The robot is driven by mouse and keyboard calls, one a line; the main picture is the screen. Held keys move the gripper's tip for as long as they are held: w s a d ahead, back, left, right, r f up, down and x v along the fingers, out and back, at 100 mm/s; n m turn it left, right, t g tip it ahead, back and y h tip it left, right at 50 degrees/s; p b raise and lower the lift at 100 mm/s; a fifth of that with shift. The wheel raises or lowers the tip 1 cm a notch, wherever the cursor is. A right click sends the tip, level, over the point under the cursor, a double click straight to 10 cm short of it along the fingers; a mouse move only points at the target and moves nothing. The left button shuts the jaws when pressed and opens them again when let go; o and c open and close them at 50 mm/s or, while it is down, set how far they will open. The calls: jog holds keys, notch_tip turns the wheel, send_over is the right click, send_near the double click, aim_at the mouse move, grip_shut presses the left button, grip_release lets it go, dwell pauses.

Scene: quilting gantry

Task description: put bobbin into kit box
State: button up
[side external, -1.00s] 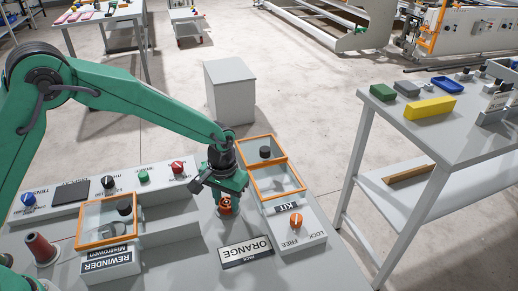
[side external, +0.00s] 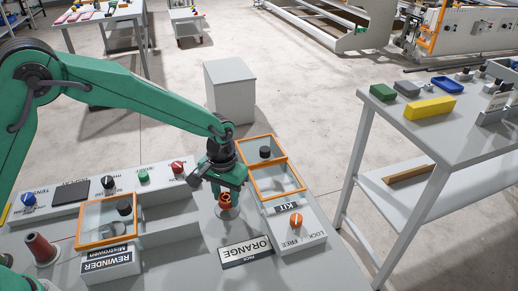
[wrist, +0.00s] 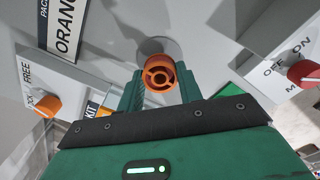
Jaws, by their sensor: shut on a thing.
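The orange bobbin (side external: 224,199) is between the fingers of my gripper (side external: 222,190), which points down over the table. In the wrist view my gripper (wrist: 160,88) is shut on the bobbin (wrist: 158,73), whose spoked end faces the camera. A round grey disc (side external: 229,213) lies just below the bobbin, and a small gap seems to separate them. The kit box (side external: 310,235) stands just right of my gripper, with two orange-framed clear panels (side external: 278,180). A black knob (side external: 265,152) sits on the back panel. I cannot tell whether the front section is covered.
An orange LOCK/FREE knob (side external: 296,220) is on the kit box front. An ORANGE pack sign (side external: 247,252) lies in front. The rewinder box (side external: 110,262) with an orange-framed lid and a red-brown cone (side external: 40,248) stand left. A switch panel (side external: 125,184) runs behind.

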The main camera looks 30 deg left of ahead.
jog(key=shift+r, duration=1.4)
jog(key=w+d+r, duration=0.1)
jog(key=d+r, duration=0.2)
jog(key=d, duration=0.4)
jog(key=d+r, duration=0.3)
jog(key=d, duration=0.4)
send_over(275, 192)
notch_tip(275, 192, down, 6)
jog(key=shift+w+a+f, duration=0.1)
jog(key=shift+f, duration=0.05)
jog(key=shift+f, duration=0.1)
jog(key=shift+f, duration=1.9)
jog(key=shift+f, duration=0.1)
